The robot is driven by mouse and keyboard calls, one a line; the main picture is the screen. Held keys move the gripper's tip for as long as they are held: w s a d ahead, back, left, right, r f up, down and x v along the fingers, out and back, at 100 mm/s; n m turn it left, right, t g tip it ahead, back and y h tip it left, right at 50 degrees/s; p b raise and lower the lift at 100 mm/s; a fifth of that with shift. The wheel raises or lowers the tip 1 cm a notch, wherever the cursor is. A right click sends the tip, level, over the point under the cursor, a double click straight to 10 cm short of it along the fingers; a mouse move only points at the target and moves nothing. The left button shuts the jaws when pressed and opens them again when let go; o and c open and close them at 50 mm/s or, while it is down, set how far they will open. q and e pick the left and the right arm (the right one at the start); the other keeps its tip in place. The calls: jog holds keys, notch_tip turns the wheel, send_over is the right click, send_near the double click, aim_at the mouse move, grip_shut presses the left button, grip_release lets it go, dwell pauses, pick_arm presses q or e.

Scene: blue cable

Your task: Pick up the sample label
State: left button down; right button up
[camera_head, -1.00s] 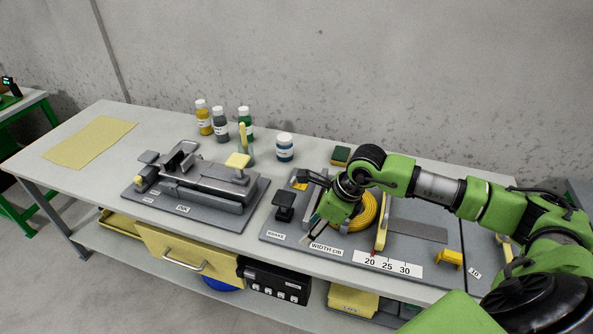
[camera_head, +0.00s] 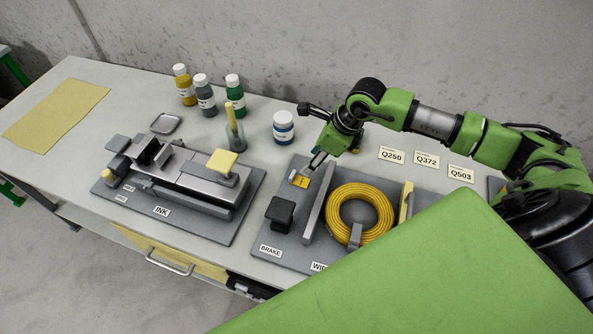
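Three small white cards reading Q250 (camera_head: 391,156), Q372 (camera_head: 426,159) and Q503 (camera_head: 461,173) lie at the back of the bench, right of my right gripper. I cannot tell if one is the sample label. My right gripper (camera_head: 317,161) points down and left, close to a small orange-yellow piece (camera_head: 300,181) on the grey board. I cannot tell whether they touch, or if its small fingers are open or shut. My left gripper is not in view.
A yellow cable coil (camera_head: 379,238) lies on the grey board (camera_head: 290,241) beside a black brake block (camera_head: 281,209). The ink device (camera_head: 190,178) stands left. Bottles (camera_head: 204,96) and a jar (camera_head: 283,128) stand behind. A large green surface hides the front right.

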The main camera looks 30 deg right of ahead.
send_near(294, 177)
jog(key=shift+a+f+p, duration=0.15)
jog(key=shift+f+p, duration=0.3)
jog(key=shift+f, duration=0.4)
jog(key=shift+x, duration=0.8)
jog(key=shift+w+a+f+p, duration=0.1)
jog(key=shift+w+f+p, duration=0.2)
jog(key=shift+p, duration=0.25)
jog(key=p+x, duration=0.1)
jog(key=x, duration=0.2)
jog(key=shift+w, duration=0.2)
jog(key=shift+w+a+f, duration=0.1)
jog(key=shift+w+f, duration=0.05)
jog(key=shift+f, duration=0.3)
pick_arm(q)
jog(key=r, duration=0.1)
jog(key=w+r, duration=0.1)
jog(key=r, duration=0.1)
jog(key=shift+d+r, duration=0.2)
pick_arm(e)
jog(key=c, duration=0.8)
